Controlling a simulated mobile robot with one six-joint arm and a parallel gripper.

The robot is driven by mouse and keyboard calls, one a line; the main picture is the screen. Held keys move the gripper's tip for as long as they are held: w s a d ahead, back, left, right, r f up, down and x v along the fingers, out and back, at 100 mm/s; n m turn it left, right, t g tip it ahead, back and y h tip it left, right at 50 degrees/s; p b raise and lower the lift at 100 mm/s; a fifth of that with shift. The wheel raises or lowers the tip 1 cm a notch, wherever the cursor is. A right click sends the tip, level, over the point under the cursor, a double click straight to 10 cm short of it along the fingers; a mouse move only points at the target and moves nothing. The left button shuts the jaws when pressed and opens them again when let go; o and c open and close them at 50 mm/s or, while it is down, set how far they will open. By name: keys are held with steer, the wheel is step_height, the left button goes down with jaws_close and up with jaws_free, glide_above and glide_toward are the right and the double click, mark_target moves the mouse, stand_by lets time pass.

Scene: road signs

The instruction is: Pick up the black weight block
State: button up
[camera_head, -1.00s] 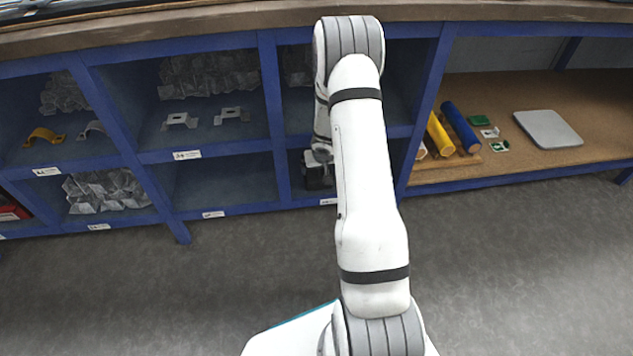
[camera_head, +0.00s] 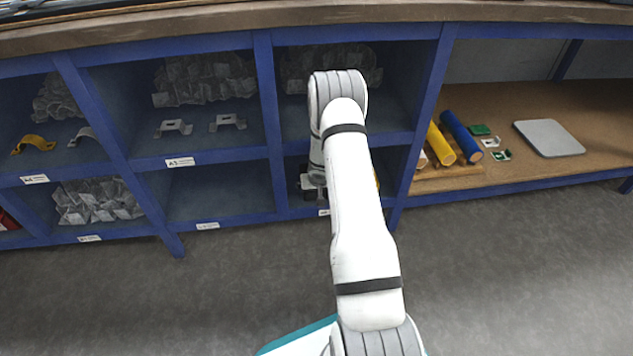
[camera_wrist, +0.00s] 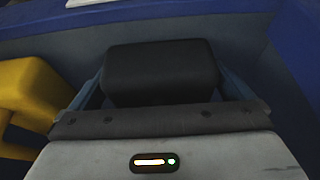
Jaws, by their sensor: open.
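The black weight block (camera_wrist: 160,68) fills the upper middle of the wrist view, a dark block with rounded edges. My gripper (camera_wrist: 161,84) is open, with one finger on each side of the block. I cannot tell whether the fingers touch it. The block's lower part is hidden behind the gripper body. In the head view, my arm reaches into a lower shelf compartment and hides most of the gripper and the block.
A yellow object (camera_wrist: 32,90) stands close on the left in the wrist view. Blue shelf walls and dividers (camera_head: 268,125) frame the compartment. The lower compartment (camera_head: 220,190) to its left looks empty. Yellow and blue cylinders (camera_head: 460,136) lie on the right shelf.

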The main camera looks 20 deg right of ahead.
steer(key=shift+c, duration=0.2)
steer(key=c, duration=1.2)
steer(key=shift+r, duration=0.1)
steer(key=shift+c, duration=0.6)
steer(key=shift+r, duration=0.1)
